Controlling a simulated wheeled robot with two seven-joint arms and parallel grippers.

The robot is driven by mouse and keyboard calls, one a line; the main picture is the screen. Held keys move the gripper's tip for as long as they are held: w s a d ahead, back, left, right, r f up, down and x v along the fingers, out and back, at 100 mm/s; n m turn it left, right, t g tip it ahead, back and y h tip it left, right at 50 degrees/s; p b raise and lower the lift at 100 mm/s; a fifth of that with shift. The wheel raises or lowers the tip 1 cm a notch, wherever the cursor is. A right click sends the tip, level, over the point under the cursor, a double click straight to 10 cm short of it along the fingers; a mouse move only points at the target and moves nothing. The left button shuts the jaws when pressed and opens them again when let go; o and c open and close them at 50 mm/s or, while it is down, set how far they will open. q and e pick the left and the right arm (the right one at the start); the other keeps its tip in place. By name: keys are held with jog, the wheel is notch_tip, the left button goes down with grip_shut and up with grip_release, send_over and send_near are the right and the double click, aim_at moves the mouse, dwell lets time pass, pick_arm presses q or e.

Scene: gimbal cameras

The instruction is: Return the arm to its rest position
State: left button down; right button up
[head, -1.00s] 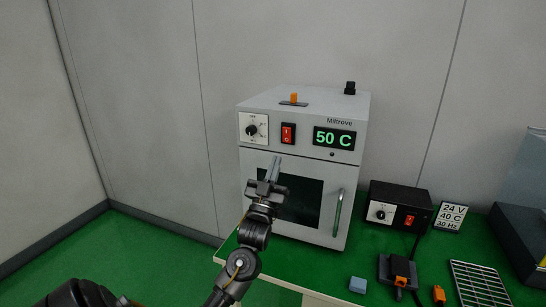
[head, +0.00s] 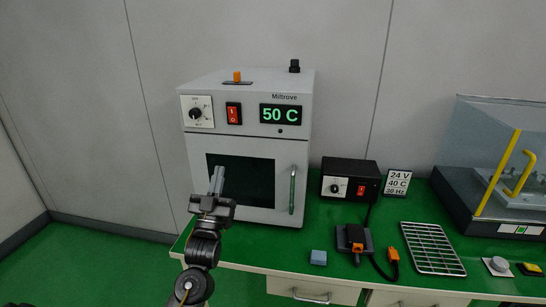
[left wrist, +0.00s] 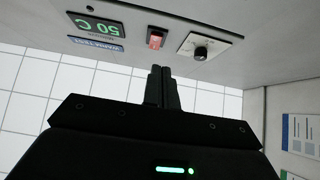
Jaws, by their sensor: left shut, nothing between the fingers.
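My left gripper (head: 216,180) is raised in front of the oven's dark door window in the head view. Its fingers are together and empty, pointing up; they also show closed in the left wrist view (left wrist: 162,88). The white oven (head: 247,150) stands on the green bench with its door shut and its display (head: 280,114) reading 50 C. In the left wrist view the oven's red switch (left wrist: 156,39) and dial (left wrist: 201,53) show above the fingers. My right gripper is in neither view.

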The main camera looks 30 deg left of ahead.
pick_arm(q)
jog(key=s+d+f+m+g+h, duration=0.1)
jog(key=s+d+f+g+h, duration=0.3)
jog(key=f, duration=0.6)
jog(key=d+f+m+g+h, duration=0.2)
jog(key=d+f+g, duration=0.35)
jog(key=f, duration=0.45)
jog(key=s+d+f+m+g+h, duration=0.1)
jog(key=s+d+f+g, duration=0.3)
jog(key=s, duration=0.4)
jog(key=s+d+f+m+g+h, duration=0.15)
jog(key=s+f+g, duration=0.3)
jog(key=s, duration=0.45)
jog(key=s+d+f+g, duration=0.3)
jog(key=s+f+g, duration=0.15)
jog(key=s, duration=0.35)
jog(key=s+f+x, duration=0.1)
jog(key=s+x, duration=0.2)
jog(key=x, duration=1)
jog(key=s+a+x, duration=0.1)
jog(key=s+x, duration=0.2)
jog(key=x, duration=1)
jog(key=s+a+f+g, duration=0.1)
jog(key=s+a+f, duration=0.1)
jog(key=s+f, duration=1.4)
jog(key=shift+s+a+g, duration=0.3)
jog(key=shift+s+g, duration=0.05)
jog(key=shift+s, duration=0.3)
